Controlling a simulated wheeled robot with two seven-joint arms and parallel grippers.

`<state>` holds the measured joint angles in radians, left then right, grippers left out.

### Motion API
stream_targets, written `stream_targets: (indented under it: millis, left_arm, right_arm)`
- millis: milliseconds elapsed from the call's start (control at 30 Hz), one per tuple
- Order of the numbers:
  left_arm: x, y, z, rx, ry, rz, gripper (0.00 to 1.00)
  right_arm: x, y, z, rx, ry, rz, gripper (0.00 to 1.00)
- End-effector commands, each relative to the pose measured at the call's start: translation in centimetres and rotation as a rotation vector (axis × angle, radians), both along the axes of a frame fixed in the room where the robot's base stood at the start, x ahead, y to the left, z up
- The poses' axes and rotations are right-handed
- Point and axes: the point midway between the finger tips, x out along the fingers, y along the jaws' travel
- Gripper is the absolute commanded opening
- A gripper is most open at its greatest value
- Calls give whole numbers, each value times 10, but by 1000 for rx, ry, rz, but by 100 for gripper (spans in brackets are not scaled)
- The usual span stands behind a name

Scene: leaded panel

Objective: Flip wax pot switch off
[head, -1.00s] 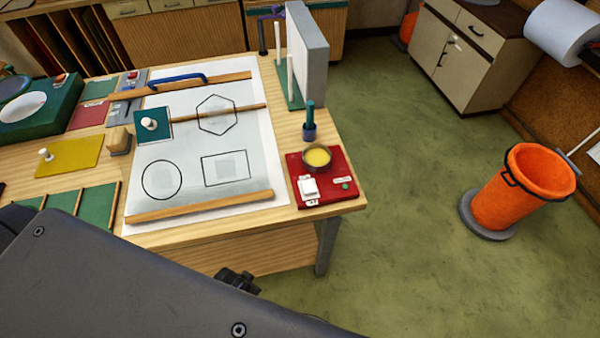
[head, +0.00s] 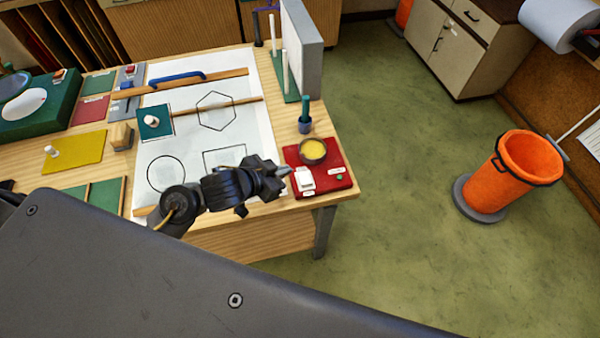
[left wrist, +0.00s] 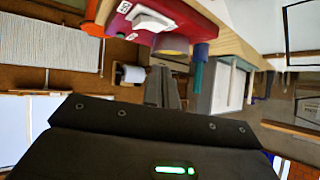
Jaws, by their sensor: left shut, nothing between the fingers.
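The wax pot (head: 313,150) holds yellow wax and sits on a red base (head: 335,184) at the table's right corner. The base carries a white rocker switch (head: 304,180) and a small green light. My left gripper (head: 284,172) is shut and empty, with its tips just left of the switch. I cannot tell whether they touch it. In the left wrist view, the shut fingers (left wrist: 162,87) show below the tilted red base (left wrist: 190,12), white switch (left wrist: 151,19) and pot (left wrist: 172,44). The switch's on or off position is unclear. My right gripper is out of view.
A blue cup with a teal-handled tool (head: 305,118) stands just behind the pot. A grey upright block (head: 302,45) stands behind that. White paper with outlined shapes (head: 225,137) lies to the left. An orange bin (head: 510,172) stands on the open floor at right.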

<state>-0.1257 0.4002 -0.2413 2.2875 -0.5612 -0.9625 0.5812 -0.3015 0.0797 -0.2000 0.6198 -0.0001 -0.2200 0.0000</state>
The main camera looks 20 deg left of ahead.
Motion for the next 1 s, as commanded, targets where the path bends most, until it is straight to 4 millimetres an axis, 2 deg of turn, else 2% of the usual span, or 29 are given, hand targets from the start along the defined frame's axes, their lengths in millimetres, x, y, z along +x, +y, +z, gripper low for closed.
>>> stream_targets:
  millis: [33,167,333,500,600,1000]
  left_arm:
    - [14,-5,13,-10,-41,-70,0]
    - [30,-17,34,-62,-45,-278,0]
    - [27,3,46,-84,127,-460,0]
    - [19,29,52,-87,283,-495,0]
    - [16,36,53,-87,322,-496,0]
    - [16,34,52,-90,328,-497,0]
  right_arm:
    - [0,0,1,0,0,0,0]
    - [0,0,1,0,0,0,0]
    - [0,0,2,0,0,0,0]
    - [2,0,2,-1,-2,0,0]
    - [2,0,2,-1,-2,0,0]
    - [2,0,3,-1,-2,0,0]
